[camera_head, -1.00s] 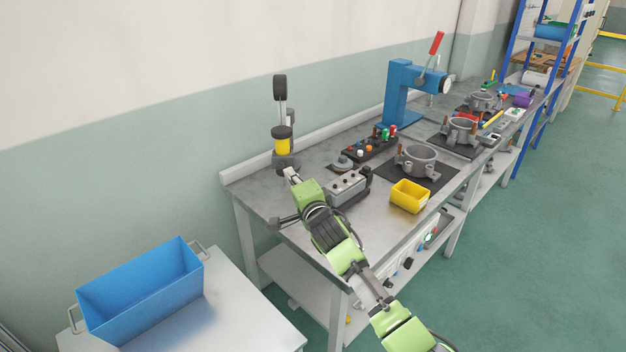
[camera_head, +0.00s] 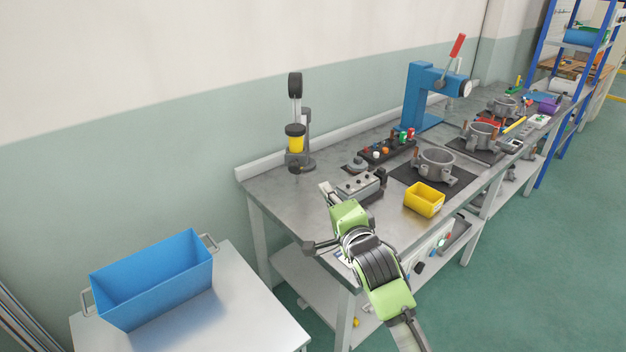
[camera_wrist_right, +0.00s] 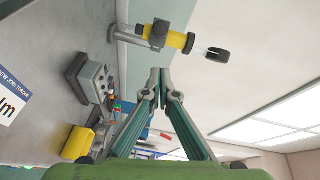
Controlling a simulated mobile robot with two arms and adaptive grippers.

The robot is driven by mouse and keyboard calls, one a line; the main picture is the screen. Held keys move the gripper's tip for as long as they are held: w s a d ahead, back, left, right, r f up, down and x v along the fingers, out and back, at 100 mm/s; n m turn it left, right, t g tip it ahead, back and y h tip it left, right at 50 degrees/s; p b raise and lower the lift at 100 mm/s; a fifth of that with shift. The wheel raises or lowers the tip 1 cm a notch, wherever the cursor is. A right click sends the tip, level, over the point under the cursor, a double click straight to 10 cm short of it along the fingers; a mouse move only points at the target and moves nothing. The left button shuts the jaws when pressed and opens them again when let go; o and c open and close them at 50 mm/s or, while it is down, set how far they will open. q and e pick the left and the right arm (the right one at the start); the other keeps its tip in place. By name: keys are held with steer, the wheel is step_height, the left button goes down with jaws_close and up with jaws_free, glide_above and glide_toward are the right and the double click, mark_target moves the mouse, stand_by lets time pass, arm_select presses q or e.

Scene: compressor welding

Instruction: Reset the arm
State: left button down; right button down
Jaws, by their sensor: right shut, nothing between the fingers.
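My right gripper (camera_head: 326,190) is above the near left end of the steel workbench (camera_head: 270,186), with its green arm coming in from the bottom. In the wrist view its two fingers (camera_wrist_right: 160,76) meet at the tips with nothing between them. The yellow and black hand press (camera_head: 295,140) stands at the bench's back left corner, apart from the gripper; it also shows in the wrist view (camera_wrist_right: 178,40), turned sideways. My left gripper is not in view.
A grey control box (camera_head: 360,187) sits close beside the gripper. A yellow bin (camera_head: 424,199), a metal housing (camera_head: 437,164) and a blue press (camera_head: 422,95) stand further right. A blue crate (camera_head: 155,280) is on a white table (camera_head: 250,318) at lower left.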

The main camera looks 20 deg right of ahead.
steer(key=s+a+f+n+g, duration=0.1)
steer(key=s+f+n+g, duration=0.6)
steer(key=s+f, duration=0.95)
steer(key=s+f+n+g, duration=0.2)
steer(key=s+f+n, duration=0.15)
steer(key=s, duration=0.45)
steer(key=s+a+f+n+g, duration=0.1)
steer(key=s+f+n+g, duration=0.2)
steer(key=s, duration=0.5)
steer(key=s+f+n+g, duration=0.2)
steer(key=s+n, duration=0.2)
steer(key=s, duration=0.5)
step_height(320, 180, down, 25)
steer(key=s+g, duration=0.1)
steer(key=s+d+f+g, duration=0.1)
steer(key=s+d+f, duration=0.2)
steer(key=s+f, duration=1.3)
steer(key=shift+s+f, duration=0.25)
steer(key=shift+s, duration=0.5)
